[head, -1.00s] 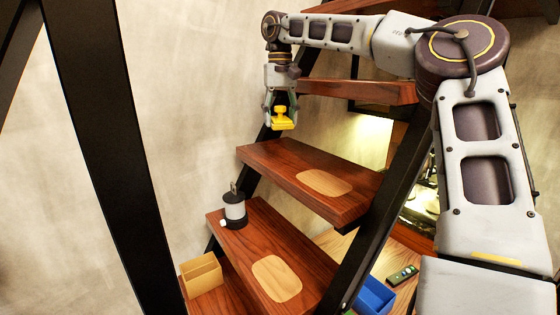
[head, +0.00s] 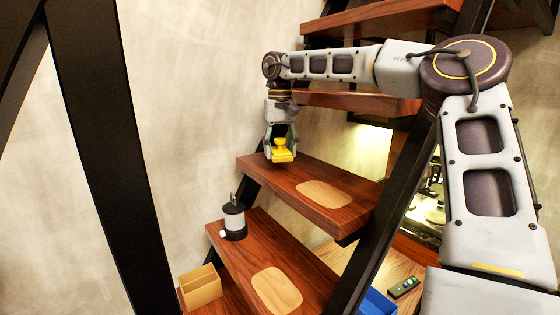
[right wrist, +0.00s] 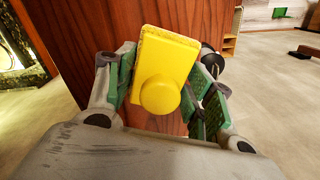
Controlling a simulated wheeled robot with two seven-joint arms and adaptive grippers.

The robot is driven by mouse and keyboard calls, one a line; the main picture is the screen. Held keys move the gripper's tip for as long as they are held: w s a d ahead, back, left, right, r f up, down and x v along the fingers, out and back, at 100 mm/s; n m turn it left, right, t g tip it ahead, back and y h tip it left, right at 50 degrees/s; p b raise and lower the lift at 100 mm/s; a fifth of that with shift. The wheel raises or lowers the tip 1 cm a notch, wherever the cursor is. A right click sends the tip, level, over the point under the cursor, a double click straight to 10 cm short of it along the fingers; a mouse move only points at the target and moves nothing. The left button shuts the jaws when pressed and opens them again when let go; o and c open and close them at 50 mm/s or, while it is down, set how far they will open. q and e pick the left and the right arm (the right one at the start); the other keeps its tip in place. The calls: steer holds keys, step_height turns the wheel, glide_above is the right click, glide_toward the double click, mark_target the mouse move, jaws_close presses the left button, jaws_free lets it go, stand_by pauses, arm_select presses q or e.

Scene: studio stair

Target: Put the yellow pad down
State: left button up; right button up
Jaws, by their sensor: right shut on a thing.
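The yellow pad (head: 282,153) is a small flat block with a knob on top. My right gripper (head: 281,143) is shut on it, from above, at the left end of the upper wooden step (head: 283,181). In the right wrist view the pad (right wrist: 166,62) sits between the green finger pads of my right gripper (right wrist: 160,90), with the brown wood of a step behind it. I cannot tell whether the pad touches the step or hangs just above it. My left gripper is not in view.
A light oval patch (head: 325,194) marks the upper step; another (head: 277,290) marks the lower step (head: 236,262). A grey and black canister (head: 234,220) stands on the lower step's left end. A tan box (head: 200,287) and blue bin (head: 376,303) are below. Black stair beams (head: 100,130) flank the steps.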

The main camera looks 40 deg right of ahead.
mark_target(280, 150)
steer(key=shift+f, duration=0.2)
steer(key=shift+f+p, duration=0.3)
steer(key=shift+f, duration=1.45)
steer(key=shift+f, duration=0.15)
steer(key=o, duration=1)
steer(key=shift+o, duration=0.2)
steer(key=shift+r+b, duration=0.3)
steer(key=shift+r, duration=5.85)
